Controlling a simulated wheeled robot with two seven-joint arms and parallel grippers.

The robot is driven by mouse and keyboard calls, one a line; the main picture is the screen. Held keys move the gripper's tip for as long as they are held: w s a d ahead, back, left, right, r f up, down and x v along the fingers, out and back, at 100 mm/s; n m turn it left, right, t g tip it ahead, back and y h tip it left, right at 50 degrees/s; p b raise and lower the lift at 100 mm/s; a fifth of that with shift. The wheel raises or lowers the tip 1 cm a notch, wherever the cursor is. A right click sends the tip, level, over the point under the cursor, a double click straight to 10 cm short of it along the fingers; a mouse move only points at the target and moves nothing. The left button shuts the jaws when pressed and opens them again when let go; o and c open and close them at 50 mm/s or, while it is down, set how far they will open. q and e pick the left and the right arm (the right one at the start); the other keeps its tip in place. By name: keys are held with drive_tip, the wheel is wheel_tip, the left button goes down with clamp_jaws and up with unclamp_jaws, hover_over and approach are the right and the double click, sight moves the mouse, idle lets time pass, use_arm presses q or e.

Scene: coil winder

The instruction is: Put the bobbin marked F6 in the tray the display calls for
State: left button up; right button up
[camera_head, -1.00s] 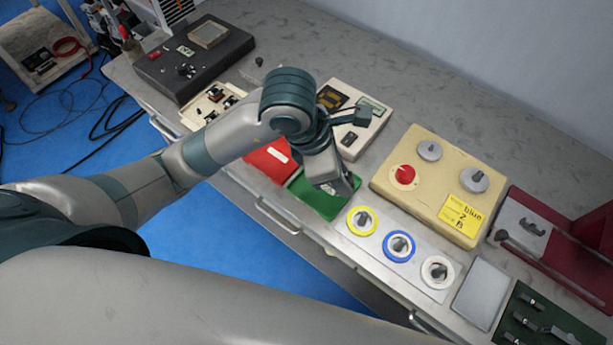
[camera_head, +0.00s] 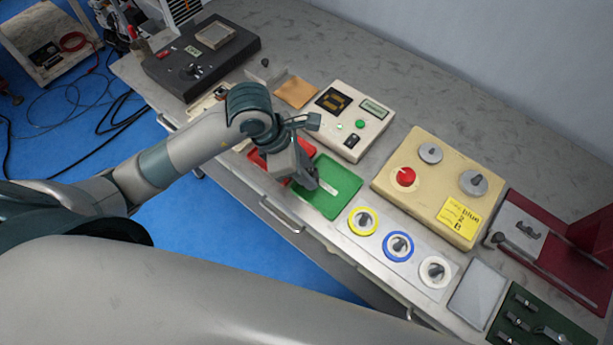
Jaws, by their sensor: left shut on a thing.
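My left gripper (camera_head: 309,178) is shut, low at the border between the red tray and the green tray. What it holds is hidden by its fingers. The green tray (camera_head: 318,200) has a pale label and shows no bobbin in its visible part. The red tray (camera_head: 257,158) is mostly covered by my left arm. A cream box with a small display (camera_head: 374,108) and a dark window stands behind the trays; its text is too small to read. Yellow (camera_head: 351,222), blue (camera_head: 386,246) and white (camera_head: 424,277) rings sit around pegs on a grey plate. No F6 mark is readable. My right gripper is not in view.
A beige box (camera_head: 395,205) with a red knob, two grey knobs and a yellow note stands right of the trays. A dark box (camera_head: 225,65) is at the back left. A red fixture (camera_head: 560,245) and green toolboard (camera_head: 550,325) are at the right.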

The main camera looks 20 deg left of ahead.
use_arm(q)
wheel_tip(320, 180, down, 3)
drive_tip(key=shift+r+p, duration=0.1)
drive_tip(key=shift+p, duration=0.5)
drive_tip(key=shift+f, duration=0.4)
drive_tip(key=shift+f, duration=0.1)
drive_tip(key=shift+f, duration=0.1)
drive_tip(key=o, duration=0.9)
drive_tip(key=shift+c, duration=0.2)
